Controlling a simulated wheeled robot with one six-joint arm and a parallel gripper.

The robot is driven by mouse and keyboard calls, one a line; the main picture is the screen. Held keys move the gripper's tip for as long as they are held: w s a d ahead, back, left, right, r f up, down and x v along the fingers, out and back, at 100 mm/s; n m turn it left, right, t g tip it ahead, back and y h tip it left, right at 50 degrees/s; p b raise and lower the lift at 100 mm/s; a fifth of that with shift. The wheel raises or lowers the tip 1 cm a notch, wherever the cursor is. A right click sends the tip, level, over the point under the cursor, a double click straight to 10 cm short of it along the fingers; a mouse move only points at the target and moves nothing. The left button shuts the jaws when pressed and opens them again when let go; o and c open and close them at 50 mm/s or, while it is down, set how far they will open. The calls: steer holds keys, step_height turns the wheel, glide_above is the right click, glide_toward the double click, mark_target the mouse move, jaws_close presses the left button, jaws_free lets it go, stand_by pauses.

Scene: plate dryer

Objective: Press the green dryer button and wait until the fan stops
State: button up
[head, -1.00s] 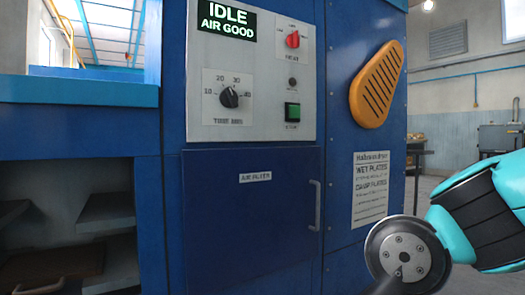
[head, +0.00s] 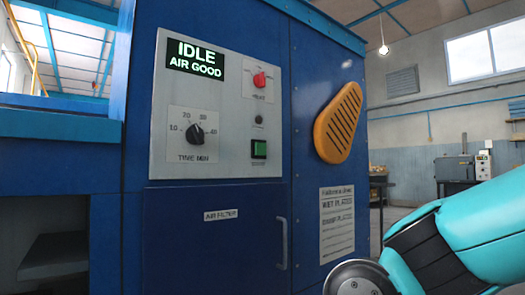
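The green button (head: 259,149) sits low on the right of the grey control panel (head: 225,172) on the blue dryer (head: 136,220). A black display (head: 195,58) at the panel's top reads IDLE, AIR GOOD in light letters. A black time knob (head: 195,133) is left of the button, and a red heat knob (head: 260,80) is above it. My teal arm enters at the lower right, apart from the panel. My gripper's fingers are not in the picture.
An orange slotted vent cover (head: 338,123) and a white notice (head: 336,224) are on the dryer's right side. Below the panel is an air filter door (head: 213,245) with a vertical handle. Open room and a bench with equipment (head: 463,170) lie beyond at the right.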

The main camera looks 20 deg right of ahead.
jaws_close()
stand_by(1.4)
